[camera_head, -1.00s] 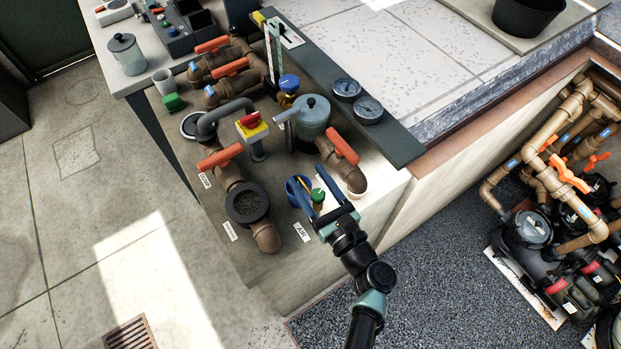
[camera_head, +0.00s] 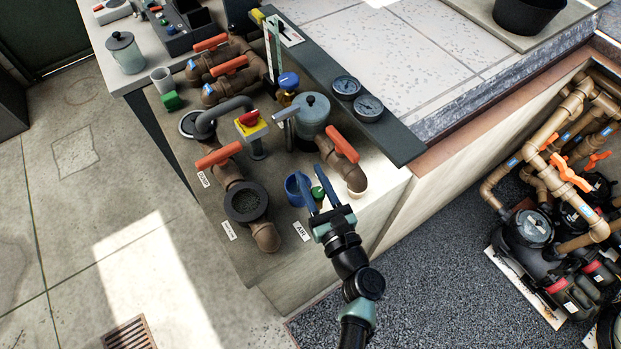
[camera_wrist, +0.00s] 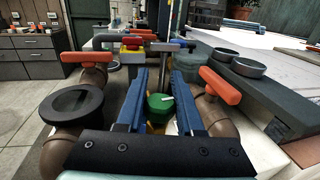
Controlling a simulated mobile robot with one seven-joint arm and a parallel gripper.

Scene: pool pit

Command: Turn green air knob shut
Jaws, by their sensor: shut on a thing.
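The green air knob (camera_head: 317,193) stands near the front corner of the bench, behind the AIR label (camera_head: 301,232). In the wrist view the green knob (camera_wrist: 160,106) sits between my two blue fingers, with a short white mark on its top. My gripper (camera_head: 309,194) reaches in from the front right, its fingers on either side of the knob. My gripper (camera_wrist: 160,90) is shut on the knob.
An orange-handled valve (camera_head: 343,148) stands close behind on the right. A dark round pipe opening (camera_head: 246,202) and another orange handle (camera_head: 219,156) are to the left. A red knob on a yellow box (camera_head: 250,120) stands behind. Two gauges (camera_head: 368,106) lie on the dark ledge.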

